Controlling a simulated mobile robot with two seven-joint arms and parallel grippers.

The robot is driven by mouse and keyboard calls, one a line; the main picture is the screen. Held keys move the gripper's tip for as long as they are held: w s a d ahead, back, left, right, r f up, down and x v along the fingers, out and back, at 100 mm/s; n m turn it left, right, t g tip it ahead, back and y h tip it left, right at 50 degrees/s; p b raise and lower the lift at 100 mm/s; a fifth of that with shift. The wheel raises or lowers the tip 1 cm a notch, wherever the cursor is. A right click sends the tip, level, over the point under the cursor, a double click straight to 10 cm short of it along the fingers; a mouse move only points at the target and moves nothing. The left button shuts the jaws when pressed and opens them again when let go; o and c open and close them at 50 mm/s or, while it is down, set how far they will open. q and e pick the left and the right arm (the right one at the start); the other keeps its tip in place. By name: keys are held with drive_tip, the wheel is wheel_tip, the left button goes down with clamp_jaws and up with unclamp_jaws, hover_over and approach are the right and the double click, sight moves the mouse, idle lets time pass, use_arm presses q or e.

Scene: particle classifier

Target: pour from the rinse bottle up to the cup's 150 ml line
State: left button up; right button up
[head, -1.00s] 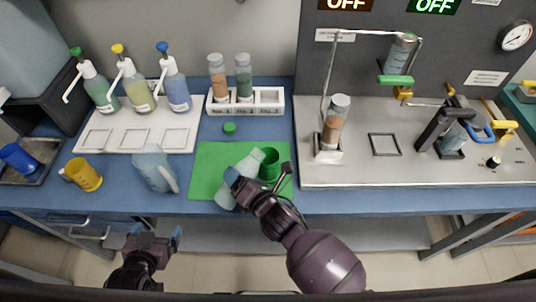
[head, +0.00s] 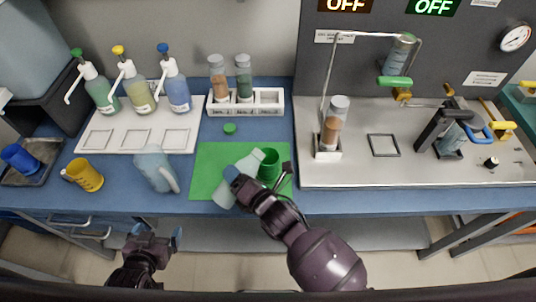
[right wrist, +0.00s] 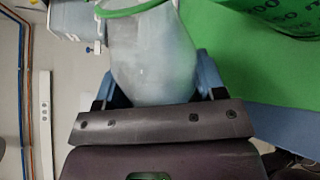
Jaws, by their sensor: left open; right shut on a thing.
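My right gripper (head: 240,180) is shut on the rinse bottle (head: 238,182), a translucent bottle with a pale filling. It is tilted over the green mat (head: 208,163), its mouth up and right beside the green cup (head: 269,160). In the right wrist view the bottle (right wrist: 150,55) sits between the fingers, with a green ring at its mouth. The cup (right wrist: 285,15) shows there at the upper right, with dark printed marks, partly cut off. The level in the cup and any stream are not visible. My left gripper (head: 155,236) is open and empty before the bench front.
A pale blue jug (head: 155,168) stands left of the mat, with a yellow cup (head: 84,175) further left. A green cap (head: 229,128) lies behind the mat. A white rack (head: 218,108) holds two vials. The steel apparatus base (head: 400,172) is at the right.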

sight(239, 168)
use_arm(q)
drive_tip(key=shift+s+r+p, duration=0.1)
drive_tip(key=shift+r+p, duration=0.15)
drive_tip(key=shift+p, duration=0.15)
use_arm(e)
drive_tip(key=shift+s+a+r+m+g, duration=0.15)
drive_tip(key=shift+r+m+g, duration=0.15)
drive_tip(key=shift+r+m, duration=0.6)
idle(0.4)
use_arm(q)
drive_tip(key=shift+r+p, duration=0.2)
drive_tip(key=shift+p, duration=0.1)
use_arm(e)
drive_tip(key=shift+r, duration=0.1)
use_arm(q)
drive_tip(key=shift+s+r+p, duration=0.35)
drive_tip(key=shift+s+p, duration=0.1)
drive_tip(key=shift+p, duration=0.45)
use_arm(e)
drive_tip(key=shift+w+d+r+m+y, duration=0.3)
drive_tip(key=shift+r+m, duration=0.2)
drive_tip(key=shift+m, duration=0.2)
use_arm(q)
drive_tip(key=shift+s+a, duration=0.1)
use_arm(e)
drive_tip(key=shift+r+m+g, duration=0.4)
idle(1.6)
